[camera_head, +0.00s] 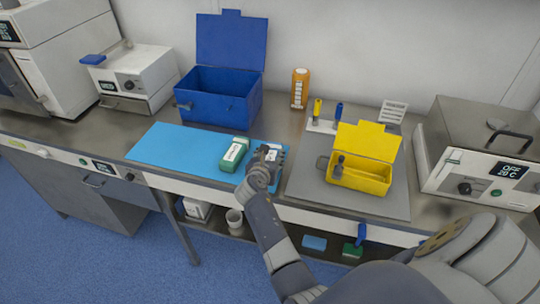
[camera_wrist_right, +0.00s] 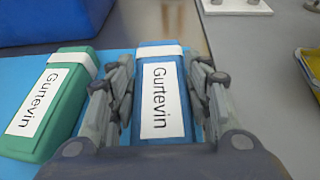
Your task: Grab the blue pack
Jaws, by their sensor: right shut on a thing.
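The blue pack (camera_wrist_right: 160,100), with a white label reading "Gurtevin", lies on the light blue mat (camera_head: 165,148), at its right end. My right gripper (camera_wrist_right: 161,78) is shut on the blue pack, one finger along each long side. In the head view my right gripper (camera_head: 268,158) covers most of the pack, and only bits of its white label show. My left gripper is not in view.
A green Gurtevin pack (camera_head: 233,154) lies just left of my right gripper; it also shows in the wrist view (camera_wrist_right: 50,110). A blue open box (camera_head: 220,100) stands behind the mat. A yellow open box (camera_head: 360,178) stands to the right on a grey board.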

